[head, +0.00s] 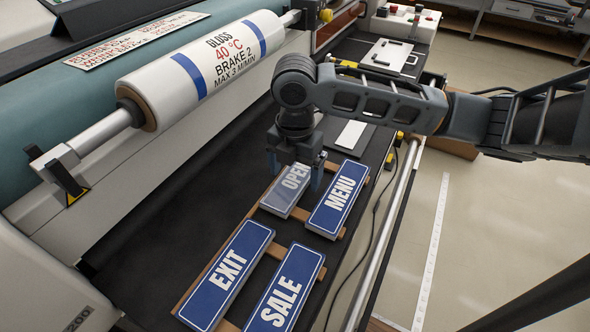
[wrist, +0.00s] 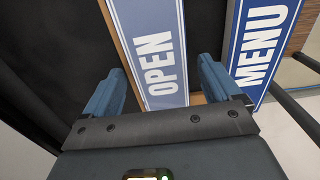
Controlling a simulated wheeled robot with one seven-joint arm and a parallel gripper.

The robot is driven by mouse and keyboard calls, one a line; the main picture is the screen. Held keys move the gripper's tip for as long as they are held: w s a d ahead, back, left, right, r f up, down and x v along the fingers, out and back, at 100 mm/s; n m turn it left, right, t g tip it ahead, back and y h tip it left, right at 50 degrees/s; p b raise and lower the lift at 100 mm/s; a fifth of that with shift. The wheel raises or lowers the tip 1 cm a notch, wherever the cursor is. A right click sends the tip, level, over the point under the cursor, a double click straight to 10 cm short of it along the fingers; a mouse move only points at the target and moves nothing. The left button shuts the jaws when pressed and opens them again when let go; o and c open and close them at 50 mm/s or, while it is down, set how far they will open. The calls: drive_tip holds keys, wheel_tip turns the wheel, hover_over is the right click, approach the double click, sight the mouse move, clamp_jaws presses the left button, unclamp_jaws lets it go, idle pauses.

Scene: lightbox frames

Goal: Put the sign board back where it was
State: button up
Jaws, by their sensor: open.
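Several blue sign boards with white letters lie on a wooden rack on the black machine bed. The OPEN board (head: 279,200) is at the far left of the group and looks greyer than the others in the head view. The MENU board (head: 337,200) is to its right, with EXIT (head: 227,277) and SALE (head: 285,288) nearer. My gripper (head: 295,174) is open and points down over the far end of the OPEN board. In the wrist view my gripper (wrist: 160,66) has one finger on each side of the OPEN board (wrist: 150,30); contact cannot be told. The MENU board (wrist: 262,40) is just beyond the right finger.
The wooden rack (head: 249,287) shows between the boards. A printed roller (head: 205,62) runs along the left. A white plate (head: 351,134) lies behind my gripper, and another tray (head: 391,56) is farther back. Bare black bed (head: 160,225) is free to the left.

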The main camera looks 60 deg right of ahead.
sight(294, 177)
wheel_tip(294, 177, up, 12)
idle(0.4)
drive_tip(key=shift+w+a, duration=0.1)
drive_tip(key=shift+a, duration=0.05)
